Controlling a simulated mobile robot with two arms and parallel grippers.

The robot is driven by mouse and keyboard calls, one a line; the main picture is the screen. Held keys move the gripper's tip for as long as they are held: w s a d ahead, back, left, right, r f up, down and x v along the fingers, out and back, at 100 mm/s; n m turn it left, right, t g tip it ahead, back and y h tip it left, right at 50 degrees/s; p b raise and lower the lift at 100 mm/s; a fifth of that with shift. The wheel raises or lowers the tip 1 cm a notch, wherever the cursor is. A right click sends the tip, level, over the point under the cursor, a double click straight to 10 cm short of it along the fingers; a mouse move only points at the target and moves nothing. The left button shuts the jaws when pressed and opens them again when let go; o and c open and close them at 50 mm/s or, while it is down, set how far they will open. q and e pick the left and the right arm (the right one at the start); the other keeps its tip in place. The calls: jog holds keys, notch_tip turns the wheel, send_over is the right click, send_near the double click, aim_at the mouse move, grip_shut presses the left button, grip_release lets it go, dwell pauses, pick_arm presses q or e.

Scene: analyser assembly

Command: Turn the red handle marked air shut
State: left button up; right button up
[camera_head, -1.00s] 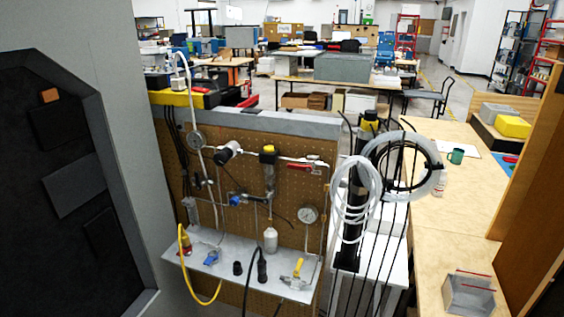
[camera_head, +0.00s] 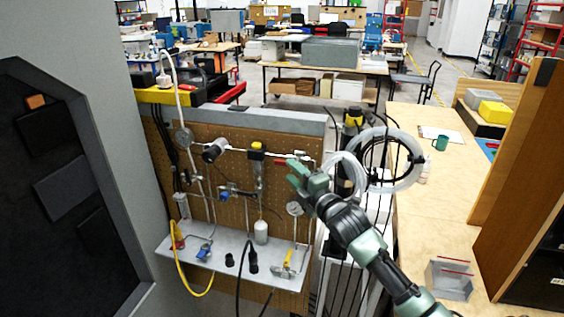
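The red handle (camera_head: 280,161) sits on the pipe at the upper right of the pegboard panel (camera_head: 222,133). Only its left end shows; my gripper hides the rest. My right gripper (camera_head: 294,172) is green and comes in from the lower right, with its fingertips at the handle. I cannot tell whether the fingers touch it or how far apart they are. Any marking on the handle is too small to read. My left gripper is not in view.
A pressure gauge (camera_head: 294,209) is just below my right gripper. Coiled clear tubing (camera_head: 402,160) hangs close to the right. A grey shelf (camera_head: 222,252) with valves and hoses juts out below.

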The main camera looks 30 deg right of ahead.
aim_at(282, 164)
jog(key=w+p, duration=0.2)
jog(key=w, duration=0.4)
jog(key=shift+w+d+f, duration=0.1)
jog(key=shift+w+d, duration=0.05)
jog(key=shift+w, duration=0.15)
grip_shut()
